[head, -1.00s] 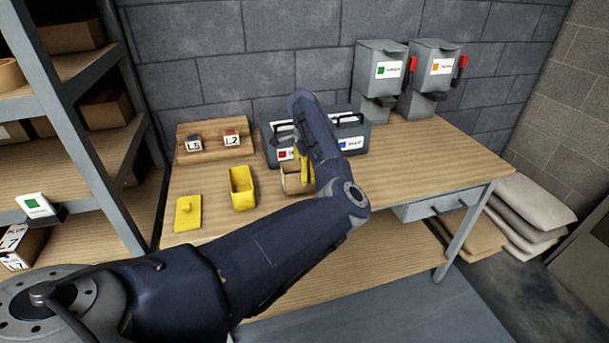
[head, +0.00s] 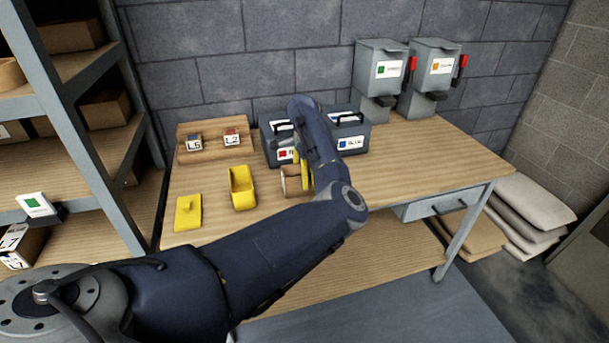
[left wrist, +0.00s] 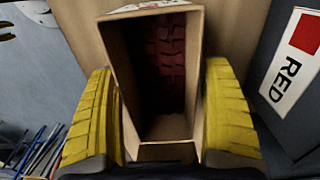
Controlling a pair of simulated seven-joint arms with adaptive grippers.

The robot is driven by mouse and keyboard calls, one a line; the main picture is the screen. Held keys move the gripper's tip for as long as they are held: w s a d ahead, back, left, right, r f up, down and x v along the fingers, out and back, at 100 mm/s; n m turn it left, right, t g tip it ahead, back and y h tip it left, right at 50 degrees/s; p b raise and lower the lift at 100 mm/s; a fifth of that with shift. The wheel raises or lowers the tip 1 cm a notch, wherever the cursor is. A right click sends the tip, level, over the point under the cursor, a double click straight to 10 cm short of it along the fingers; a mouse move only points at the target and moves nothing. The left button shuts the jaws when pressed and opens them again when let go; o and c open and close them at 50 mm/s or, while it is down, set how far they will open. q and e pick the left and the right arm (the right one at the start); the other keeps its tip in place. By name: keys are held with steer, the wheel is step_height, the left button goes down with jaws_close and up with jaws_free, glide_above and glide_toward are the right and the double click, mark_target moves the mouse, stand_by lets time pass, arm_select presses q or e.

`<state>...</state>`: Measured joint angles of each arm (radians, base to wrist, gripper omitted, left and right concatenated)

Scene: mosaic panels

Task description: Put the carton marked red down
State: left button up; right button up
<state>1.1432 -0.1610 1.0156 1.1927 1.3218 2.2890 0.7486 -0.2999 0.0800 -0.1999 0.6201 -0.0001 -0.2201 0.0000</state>
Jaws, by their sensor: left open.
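The carton (left wrist: 155,128) is an open cardboard box with dark red pieces inside and part of a red-and-white label at its top edge. In the left wrist view it sits between the two yellow fingers of my left gripper (left wrist: 162,115), which are open, with narrow gaps beside it. In the head view the carton (head: 290,182) is at the bench top, partly hidden by my left gripper (head: 304,174); its exact tilt is hard to tell. A dark bin marked RED (left wrist: 300,85) stands close at right in the wrist view.
On the bench (head: 420,165) are a yellow box (head: 242,190), a yellow lid (head: 188,213) and a wooden rack (head: 212,152) with labelled blocks. A bin marked blue (head: 349,144) stands behind my arm. Two grey dispensers (head: 380,85) stand at the back. The bench's right part is clear.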

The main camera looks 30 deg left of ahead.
arm_select(q)
steer(key=shift+r, duration=0.15)
step_height(320, 180, up, 12)
stand_by(0.6)
stand_by(0.3)
